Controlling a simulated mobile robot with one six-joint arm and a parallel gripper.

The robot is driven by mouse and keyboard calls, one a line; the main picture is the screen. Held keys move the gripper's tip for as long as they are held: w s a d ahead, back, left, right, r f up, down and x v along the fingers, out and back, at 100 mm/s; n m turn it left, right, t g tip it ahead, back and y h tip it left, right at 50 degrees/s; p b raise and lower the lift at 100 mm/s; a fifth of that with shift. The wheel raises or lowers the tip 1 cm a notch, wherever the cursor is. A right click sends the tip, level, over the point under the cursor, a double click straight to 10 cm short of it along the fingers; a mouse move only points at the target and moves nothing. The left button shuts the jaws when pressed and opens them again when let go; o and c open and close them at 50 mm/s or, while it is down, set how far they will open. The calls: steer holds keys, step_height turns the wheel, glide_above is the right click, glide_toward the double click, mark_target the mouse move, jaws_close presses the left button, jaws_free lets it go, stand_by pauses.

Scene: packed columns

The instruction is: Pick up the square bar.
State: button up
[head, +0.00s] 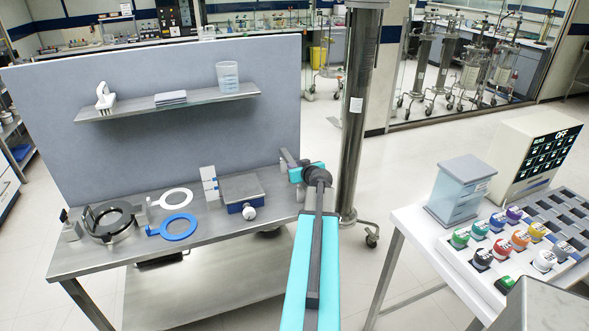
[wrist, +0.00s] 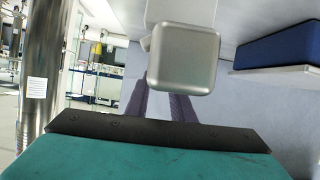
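A light grey block with a square, rounded end (wrist: 183,58), which looks like the square bar seen end-on, fills the upper middle of the wrist view. My gripper's two dark fingers (wrist: 160,100) run up from the black plate and pass behind this block. A narrow gap shows between them, but their tips are hidden, so I cannot tell whether they touch or hold it. In the head view my gripper (head: 287,159) is at the right end of the steel bench, small and partly covered by my wrist. A grey piece there cannot be told clearly from the fingers.
On the bench (head: 185,247) stand a lab jack (head: 240,187), a stepped white piece (head: 209,185), blue (head: 178,227) and white (head: 176,199) rings and a dark ring fixture (head: 110,220). A steel column (head: 358,110) rises just right of my arm. A shelf (head: 170,103) hangs above.

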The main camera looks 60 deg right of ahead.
jaws_close()
steer(key=shift+r, duration=0.1)
steer(key=shift+r, duration=0.1)
steer(key=shift+r+b, duration=0.85)
steer(key=shift+r, duration=0.8)
steer(key=s+a+b, duration=0.5)
steer(key=a+b, duration=0.4)
steer(key=b, duration=0.2)
steer(key=shift+s+r+b, duration=0.2)
steer(key=shift+r+b, duration=0.1)
steer(key=shift+a+b, duration=0.1)
steer(key=shift+b, duration=0.3)
steer(key=b, duration=0.4)
steer(key=shift+s+a+r, duration=0.1)
steer(key=shift+s+a, duration=0.05)
steer(key=shift+a, duration=0.1)
